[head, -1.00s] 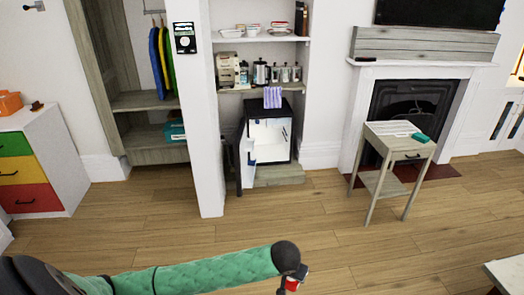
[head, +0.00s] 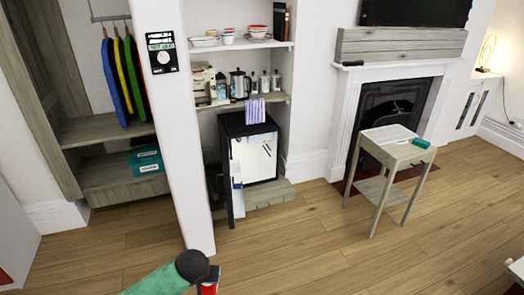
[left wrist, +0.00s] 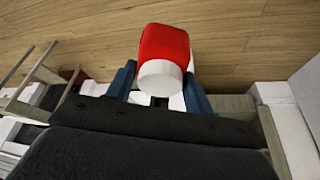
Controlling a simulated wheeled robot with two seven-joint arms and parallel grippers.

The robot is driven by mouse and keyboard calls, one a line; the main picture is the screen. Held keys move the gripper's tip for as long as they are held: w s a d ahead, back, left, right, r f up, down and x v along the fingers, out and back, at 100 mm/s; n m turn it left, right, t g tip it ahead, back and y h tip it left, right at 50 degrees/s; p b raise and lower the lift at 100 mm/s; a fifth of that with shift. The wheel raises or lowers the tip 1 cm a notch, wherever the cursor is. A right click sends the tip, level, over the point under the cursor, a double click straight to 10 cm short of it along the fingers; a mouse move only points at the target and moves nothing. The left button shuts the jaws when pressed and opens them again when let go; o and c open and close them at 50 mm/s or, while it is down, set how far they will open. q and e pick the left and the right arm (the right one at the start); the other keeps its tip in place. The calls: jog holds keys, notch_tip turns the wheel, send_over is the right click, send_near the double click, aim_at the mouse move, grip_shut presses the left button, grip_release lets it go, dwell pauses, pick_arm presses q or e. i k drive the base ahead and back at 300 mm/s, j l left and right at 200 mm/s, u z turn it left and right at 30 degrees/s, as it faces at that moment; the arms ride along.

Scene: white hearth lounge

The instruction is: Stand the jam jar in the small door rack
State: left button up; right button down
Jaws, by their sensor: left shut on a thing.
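The jam jar, red with a white end, is held between the two blue fingers of my left gripper (left wrist: 160,88). In the left wrist view the jar (left wrist: 165,45) sticks out beyond the fingertips. In the head view the gripper (head: 208,279) is at the bottom edge, with the red jar (head: 209,288) partly cut off. My right gripper is out of view.
A white wall end (head: 185,150) stands just left of the fridge. A striped cloth (head: 255,111) hangs above the fridge front. A grey side table (head: 396,150) stands to the right, before the fireplace. The wooden floor (head: 300,240) between me and the fridge is clear.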

aim_at(235, 171)
jog(key=i+z, duration=0.2)
jog(key=i, duration=0.35)
jog(key=i+j+z, duration=0.15)
jog(key=i, duration=0.4)
jog(key=i+j+z, duration=0.2)
jog(key=i, duration=0.35)
jog(key=i+l+u, duration=0.45)
jog(key=i, duration=0.4)
jog(key=i+l+u, duration=0.5)
jog(key=i+l, duration=0.25)
